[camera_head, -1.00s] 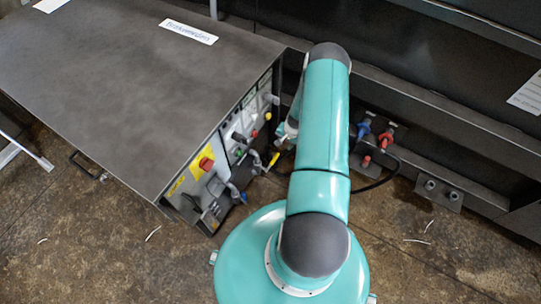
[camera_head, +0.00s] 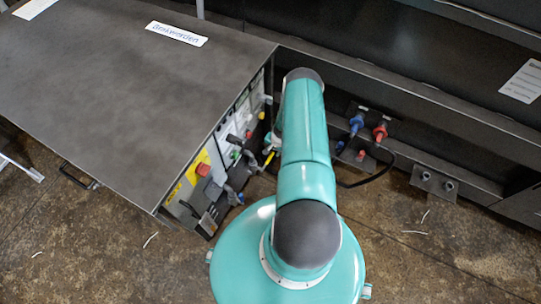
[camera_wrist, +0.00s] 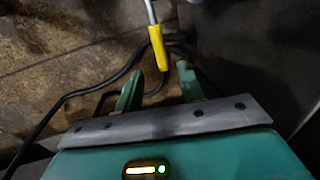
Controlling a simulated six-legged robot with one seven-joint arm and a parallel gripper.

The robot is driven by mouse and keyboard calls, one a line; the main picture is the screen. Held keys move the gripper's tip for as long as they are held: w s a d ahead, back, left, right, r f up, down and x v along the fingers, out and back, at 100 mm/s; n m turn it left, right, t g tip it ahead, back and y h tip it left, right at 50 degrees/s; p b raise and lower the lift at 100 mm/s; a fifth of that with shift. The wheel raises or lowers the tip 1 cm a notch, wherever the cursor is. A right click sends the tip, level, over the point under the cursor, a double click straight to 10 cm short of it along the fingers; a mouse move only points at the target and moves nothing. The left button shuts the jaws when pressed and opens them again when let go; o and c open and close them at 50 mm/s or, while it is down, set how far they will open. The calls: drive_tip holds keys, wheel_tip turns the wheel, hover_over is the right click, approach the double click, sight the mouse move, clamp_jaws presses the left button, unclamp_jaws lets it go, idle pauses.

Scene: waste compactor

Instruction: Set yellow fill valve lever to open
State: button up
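The yellow fill valve lever (camera_wrist: 158,48) shows in the wrist view as a yellow sleeve on a thin metal rod, coming down from the top. In the head view a small yellow piece (camera_head: 269,158), likely the same lever, sticks out beside the cabinet's panel, left of my arm. My gripper (camera_wrist: 160,85) is open, with its two green fingers apart. The lever's lower end is ahead of the gap between the fingertips, and I see no contact. In the head view my fingers are hidden behind my arm.
A dark cabinet (camera_head: 120,90) with a control panel (camera_head: 215,165) stands at the left. Black cables (camera_wrist: 95,88) run behind the fingers. Blue and red connectors (camera_head: 368,128) sit on the wall right of my arm. The floor (camera_head: 130,245) in front is mostly clear.

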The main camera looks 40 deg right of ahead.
sight(270, 157)
drive_tip(key=shift+w+a+f, duration=0.1)
drive_tip(key=shift+w+f, duration=0.1)
drive_tip(key=shift+f, duration=0.85)
drive_tip(key=shift+w+a+f, duration=0.1)
drive_tip(key=shift+w+f, duration=0.1)
drive_tip(key=shift+f, duration=0.8)
drive_tip(key=shift+w+a+f, duration=0.1)
drive_tip(key=shift+w+f, duration=0.1)
drive_tip(key=shift+f, duration=0.85)
clamp_jaws()
